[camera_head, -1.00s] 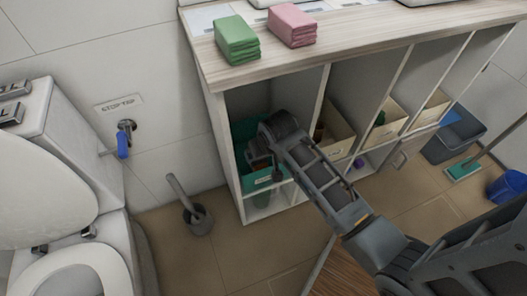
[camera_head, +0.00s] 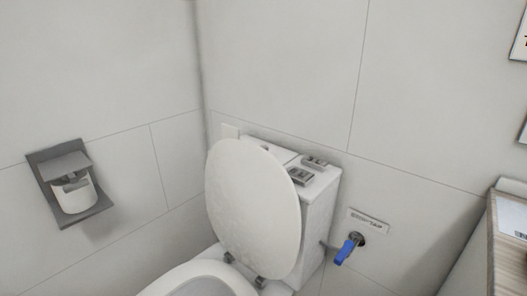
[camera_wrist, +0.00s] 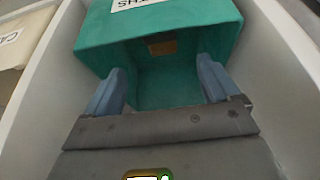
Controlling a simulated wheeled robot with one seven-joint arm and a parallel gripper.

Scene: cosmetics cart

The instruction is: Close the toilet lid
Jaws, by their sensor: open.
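The white toilet lid (camera_head: 253,208) stands raised, leaning back toward the cistern (camera_head: 318,200) in the head view. The toilet seat and bowl (camera_head: 205,279) lie below it, cut off by the bottom edge. Two dark hinges show at the lid's base. My gripper is outside the head view. In the wrist view my gripper (camera_wrist: 158,92) is open, with its two blue-grey fingers apart and nothing held between them. It faces a green bin (camera_wrist: 165,75) inside a white shelf compartment, away from the toilet.
A toilet roll holder (camera_head: 70,185) hangs on the left wall. A blue stop tap (camera_head: 346,249) sits on the wall right of the cistern. A wood-topped shelf unit (camera_head: 508,240) stands at the right edge. Pale compartment walls (camera_wrist: 285,75) flank my gripper closely.

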